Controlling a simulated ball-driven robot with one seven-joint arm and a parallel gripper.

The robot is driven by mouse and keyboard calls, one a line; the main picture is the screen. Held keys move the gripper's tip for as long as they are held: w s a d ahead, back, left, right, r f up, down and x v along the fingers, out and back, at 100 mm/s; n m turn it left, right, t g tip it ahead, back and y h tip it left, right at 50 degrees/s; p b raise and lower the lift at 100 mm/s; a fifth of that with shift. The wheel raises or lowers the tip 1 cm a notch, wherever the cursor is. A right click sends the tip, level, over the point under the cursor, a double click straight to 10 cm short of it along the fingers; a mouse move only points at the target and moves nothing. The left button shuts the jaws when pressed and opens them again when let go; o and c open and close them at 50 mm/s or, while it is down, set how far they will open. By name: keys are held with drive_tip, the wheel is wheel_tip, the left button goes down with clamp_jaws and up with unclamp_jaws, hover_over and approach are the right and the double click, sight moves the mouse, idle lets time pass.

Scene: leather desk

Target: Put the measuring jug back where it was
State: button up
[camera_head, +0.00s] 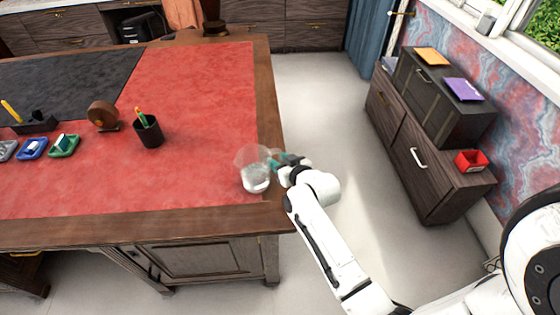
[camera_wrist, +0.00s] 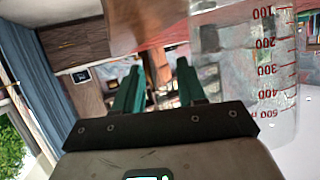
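The measuring jug (camera_head: 256,182) is clear, and stands at the right end of the red desk top, near its front right corner. In the wrist view the measuring jug (camera_wrist: 245,70) fills the right side, with red marks from 100 to 500. My gripper (camera_head: 275,163) is at the jug's right side in the head view. In the wrist view my gripper (camera_wrist: 158,65) has its two teal fingers apart, with the jug to their right. I see nothing held between them. Whether a finger touches the jug, I cannot tell.
On the red desk top (camera_head: 200,100) are a black pen cup (camera_head: 148,132), a brown round object (camera_head: 102,115) and small trays (camera_head: 64,146) farther left. The red surface left of the jug is clear. A dark cabinet (camera_head: 430,150) with a red box (camera_head: 471,160) stands across the floor.

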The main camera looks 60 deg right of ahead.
drive_tip(key=shift+s, duration=0.1)
drive_tip(key=v, duration=1.2)
drive_tip(key=a+f+n+g+y, duration=0.1)
drive_tip(key=a, duration=0.2)
drive_tip(key=s+a+f+n+g+y, duration=0.1)
drive_tip(key=a+f+y, duration=0.1)
drive_tip(key=a, duration=0.1)
drive_tip(key=a+f+n+g+y, duration=0.1)
drive_tip(key=a+g, duration=0.1)
drive_tip(key=a, duration=0.1)
drive_tip(key=shift+s+a+f+b, duration=0.2)
drive_tip(key=shift+a+f+b, duration=0.1)
drive_tip(key=shift+a+b, duration=0.05)
drive_tip(key=s+a+f+n+g+y, duration=0.1)
drive_tip(key=s+a+n+g, duration=0.1)
drive_tip(key=s+a+g, duration=0.5)
drive_tip(key=s, duration=0.3)
drive_tip(key=shift+s+a+f+n+y, duration=0.2)
drive_tip(key=shift+s+n+y, duration=0.1)
drive_tip(key=shift+s+y, duration=0.1)
drive_tip(key=shift+w, duration=0.1)
